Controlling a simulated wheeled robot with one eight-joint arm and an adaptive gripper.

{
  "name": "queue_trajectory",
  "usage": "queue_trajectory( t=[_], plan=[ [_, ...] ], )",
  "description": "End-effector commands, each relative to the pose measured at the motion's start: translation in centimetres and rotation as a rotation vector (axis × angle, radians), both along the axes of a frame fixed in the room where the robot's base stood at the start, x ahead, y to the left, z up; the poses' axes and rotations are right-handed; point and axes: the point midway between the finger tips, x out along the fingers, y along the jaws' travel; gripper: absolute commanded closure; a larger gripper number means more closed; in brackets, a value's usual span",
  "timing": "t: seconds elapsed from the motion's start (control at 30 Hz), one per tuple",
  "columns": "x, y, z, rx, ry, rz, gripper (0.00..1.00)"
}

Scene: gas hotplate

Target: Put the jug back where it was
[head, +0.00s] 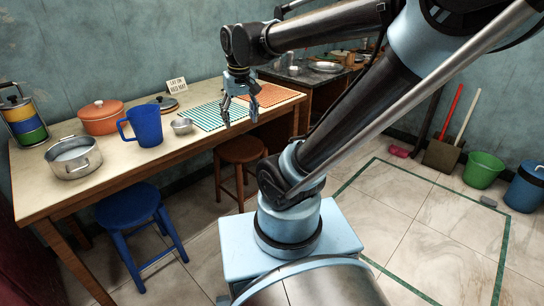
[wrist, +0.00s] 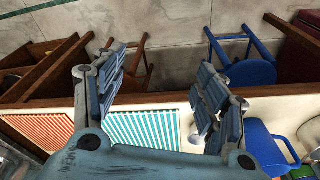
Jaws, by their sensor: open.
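The blue jug (head: 146,126) stands upright on the long wooden table (head: 62,195), with its handle toward the left. It also shows in the wrist view (wrist: 262,148) at the lower right, partly cut off by my gripper. My gripper (head: 240,112) is open and empty, above the table's front edge to the right of the jug, apart from it. In the wrist view my gripper's two fingers (wrist: 162,72) are spread wide with nothing between them. A teal-striped mat (head: 210,115) and an orange-striped mat (head: 272,95) lie bare on the table.
A small metal bowl (head: 182,125) sits just right of the jug. A steel pot (head: 73,158), an orange pot (head: 101,117) and a stacked tin carrier (head: 22,118) stand left. A brown stool (head: 240,150) and a blue stool (head: 127,209) stand by the front edge.

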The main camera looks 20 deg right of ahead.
Motion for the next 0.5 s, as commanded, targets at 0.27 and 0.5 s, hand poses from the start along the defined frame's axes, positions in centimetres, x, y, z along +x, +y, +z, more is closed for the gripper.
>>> queue_trajectory(
  t=[0.27,0.5],
  plan=[
    [-6.1,-5.9,-6.3,0.007,-0.018,-0.112,0.34],
    [-9.2,-8.2,-10.0,0.008,-0.028,-0.165,0.34]
  ],
)
